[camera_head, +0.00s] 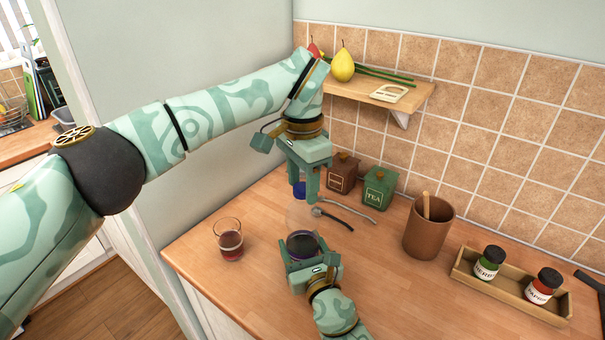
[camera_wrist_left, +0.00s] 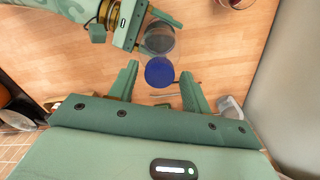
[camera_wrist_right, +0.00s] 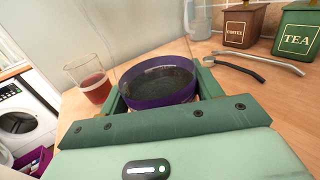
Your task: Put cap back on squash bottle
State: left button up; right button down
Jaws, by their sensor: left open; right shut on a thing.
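The squash bottle (camera_head: 302,246) stands on the counter, its lower part dark with a purple band and its upper part clear and hard to see. My right gripper (camera_wrist_right: 155,90) is shut around this lower part; the bottle also shows in the left wrist view (camera_wrist_left: 160,39). The blue cap (camera_wrist_left: 159,72) is above the bottle's clear upper part, and shows in the head view (camera_head: 299,189) too. It appears to rest on the bottle's top, but I cannot see the contact. My left gripper (camera_head: 303,193) points down with open fingers on either side of the cap.
A glass of red drink (camera_head: 229,241) stands left of the bottle. Tongs (camera_head: 331,216) lie behind it, near brown and green canisters (camera_head: 379,187). A brown pot (camera_head: 428,229) and a wooden tray (camera_head: 511,288) with two jars are on the right. A shelf (camera_head: 414,93) hangs behind.

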pick_arm(q)
jog(key=c, duration=1.1)
grip_shut()
